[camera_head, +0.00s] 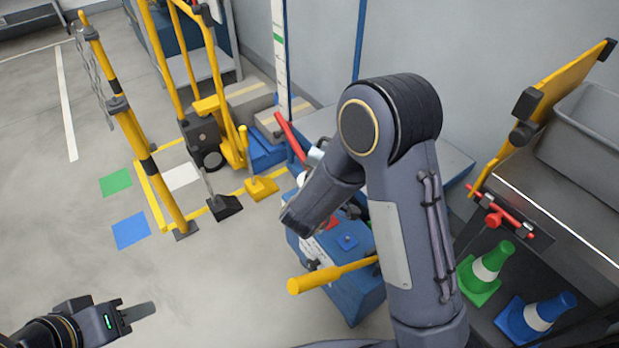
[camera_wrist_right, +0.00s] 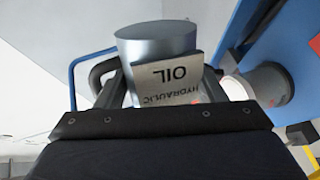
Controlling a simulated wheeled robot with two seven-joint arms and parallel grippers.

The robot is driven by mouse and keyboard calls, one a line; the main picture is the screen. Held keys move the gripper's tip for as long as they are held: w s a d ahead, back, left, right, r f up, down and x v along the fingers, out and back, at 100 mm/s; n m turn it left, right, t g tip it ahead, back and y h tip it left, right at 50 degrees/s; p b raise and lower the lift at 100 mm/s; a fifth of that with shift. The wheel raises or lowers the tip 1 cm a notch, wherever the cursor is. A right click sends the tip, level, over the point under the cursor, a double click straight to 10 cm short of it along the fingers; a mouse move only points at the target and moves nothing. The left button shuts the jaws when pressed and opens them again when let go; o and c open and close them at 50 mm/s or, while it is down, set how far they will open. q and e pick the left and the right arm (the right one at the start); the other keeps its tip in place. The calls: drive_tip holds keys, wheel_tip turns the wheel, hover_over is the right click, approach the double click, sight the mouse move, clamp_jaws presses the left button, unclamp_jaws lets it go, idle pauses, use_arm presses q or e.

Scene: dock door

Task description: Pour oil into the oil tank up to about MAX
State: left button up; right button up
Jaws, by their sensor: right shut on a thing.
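In the right wrist view a grey metal can (camera_wrist_right: 155,42) has a label reading "HYDRAULIC OIL", upside down in the picture, and a dark curved handle at its left. My right gripper (camera_wrist_right: 150,95) is shut on it. A blue body with a pale round neck (camera_wrist_right: 268,80) is close to the right of the can; I cannot tell whether they touch. In the head view a blue unit (camera_head: 368,303) stands under my right arm, which hides much of it and the right gripper. No oil level or MAX mark is readable. My left gripper (camera_head: 130,314) is low at the left, away from the unit; its jaw gap is unclear.
A yellow lever (camera_head: 325,276) sticks out from the blue unit to the left. Yellow posts and frames (camera_head: 145,165) stand behind left. Green (camera_head: 486,270) and blue (camera_head: 537,318) cones stand at the right below a grey bin (camera_head: 590,125). The floor at left is mostly free.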

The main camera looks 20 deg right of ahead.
drive_tip(key=shift+s+d+r+p, duration=0.1)
drive_tip(key=shift+d+p, duration=0.15)
drive_tip(key=shift+p, duration=0.1)
drive_tip(key=shift+a+r+n+p, duration=0.1)
drive_tip(key=shift+r+n+p, duration=0.25)
drive_tip(key=shift+p, duration=0.75)
drive_tip(key=shift+f+n+p, duration=0.2)
drive_tip(key=shift+n+p, duration=0.15)
drive_tip(key=shift+p, duration=0.45)
idle(0.5)
drive_tip(key=b, duration=0.2)
drive_tip(key=f+m+b, duration=0.1)
drive_tip(key=b, duration=0.2)
drive_tip(key=shift+s+d+f, duration=0.2)
drive_tip(key=shift+d+f, duration=0.05)
drive_tip(key=shift+d, duration=0.05)
drive_tip(key=shift+r+m+b, duration=0.1)
drive_tip(key=shift+m+b, duration=0.2)
drive_tip(key=shift+b, duration=0.1)
drive_tip(key=shift+r+p, duration=0.3)
drive_tip(key=shift+p, duration=0.05)
